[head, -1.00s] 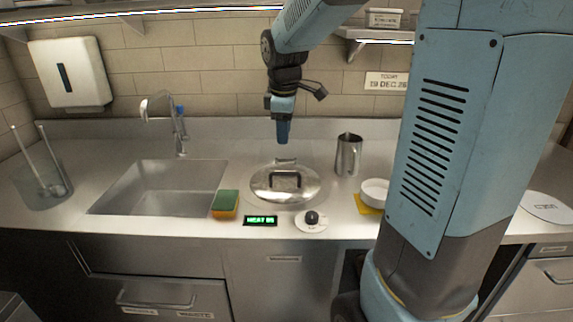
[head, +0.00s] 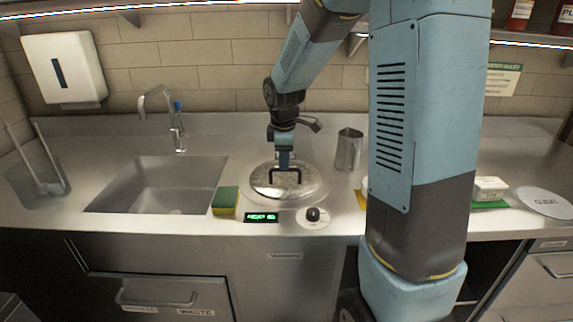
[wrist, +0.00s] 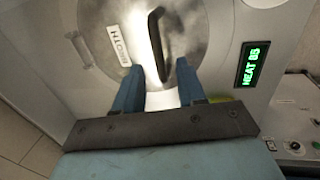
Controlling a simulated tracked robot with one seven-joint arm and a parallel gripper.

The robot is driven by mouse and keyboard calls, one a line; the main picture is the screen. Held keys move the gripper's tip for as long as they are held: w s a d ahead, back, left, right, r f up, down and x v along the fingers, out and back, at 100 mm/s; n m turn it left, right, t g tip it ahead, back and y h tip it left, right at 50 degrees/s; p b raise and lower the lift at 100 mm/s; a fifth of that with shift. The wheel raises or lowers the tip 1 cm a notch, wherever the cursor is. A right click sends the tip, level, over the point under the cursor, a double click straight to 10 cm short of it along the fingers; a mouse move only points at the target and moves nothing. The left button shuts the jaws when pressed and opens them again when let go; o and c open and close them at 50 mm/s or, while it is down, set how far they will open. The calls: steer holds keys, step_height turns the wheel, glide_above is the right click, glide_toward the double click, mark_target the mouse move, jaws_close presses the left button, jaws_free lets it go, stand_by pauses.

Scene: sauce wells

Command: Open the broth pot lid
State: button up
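The broth pot lid (head: 313,188) is a round, shiny steel cover with a dark arched handle (head: 271,176), closed on the counter well. In the wrist view the lid (wrist: 190,30) carries a white label reading BROTH, and its black handle (wrist: 155,35) stands upright. My gripper (head: 284,167) points down just over the lid, close to the handle. In the wrist view my gripper (wrist: 158,72) shows two blue fingers spread apart, with the near end of the handle between or just beyond their tips. Nothing is held. Contact with the handle cannot be told.
A green heat display (head: 261,217) and a black knob (head: 313,215) sit in front of the lid. A sponge (head: 225,202) and a sink (head: 155,187) are to its left. A steel pitcher (head: 349,150) stands at its back right. My arm hides part of the right counter.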

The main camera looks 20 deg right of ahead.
steer(key=shift+w+d+f, duration=0.1)
steer(key=shift+w+f, duration=0.05)
steer(key=shift+f, duration=0.65)
steer(key=shift+w+f, duration=0.1)
steer(key=shift+f, duration=0.65)
steer(key=shift+c, duration=0.3)
jaws_close()
